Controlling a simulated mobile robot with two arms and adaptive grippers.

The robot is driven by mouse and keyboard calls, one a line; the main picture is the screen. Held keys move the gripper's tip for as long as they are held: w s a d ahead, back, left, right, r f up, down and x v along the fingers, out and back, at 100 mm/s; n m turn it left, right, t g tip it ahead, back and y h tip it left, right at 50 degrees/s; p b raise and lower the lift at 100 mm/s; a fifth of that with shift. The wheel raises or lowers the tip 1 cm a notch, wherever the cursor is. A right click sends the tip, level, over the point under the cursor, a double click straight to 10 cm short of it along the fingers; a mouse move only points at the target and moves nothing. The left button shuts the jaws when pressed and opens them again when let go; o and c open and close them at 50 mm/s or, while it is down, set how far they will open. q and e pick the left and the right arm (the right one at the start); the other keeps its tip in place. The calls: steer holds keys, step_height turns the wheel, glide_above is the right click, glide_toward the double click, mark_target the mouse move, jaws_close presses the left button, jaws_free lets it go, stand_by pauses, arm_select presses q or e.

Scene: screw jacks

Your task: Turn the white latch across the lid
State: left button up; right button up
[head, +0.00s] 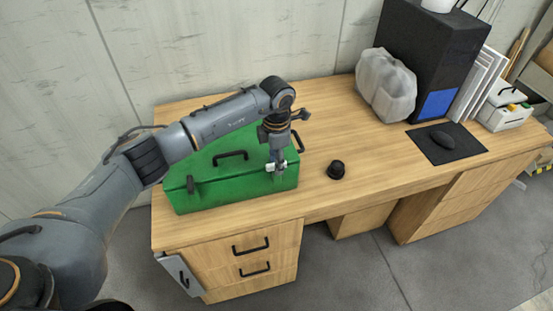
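A green toolbox (235,180) with a black handle on its lid stands on the left part of the wooden desk. The white latch (270,168) is at the box's right front, by the lid's edge. My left gripper (278,167) points down at the latch from above, its fingertips at or against it. The fingers cover part of the latch, so I cannot tell whether they grip it or how far it is turned. My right gripper is not in view.
A small black round object (336,169) sits on the desk right of the box. Farther right are a crumpled grey bag (386,86), a dark computer tower (430,60), a mouse mat (462,150) with a mouse, and a white bin (505,108).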

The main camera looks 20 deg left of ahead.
arm_select(q)
steer(key=shift+c, duration=0.2)
jaws_close()
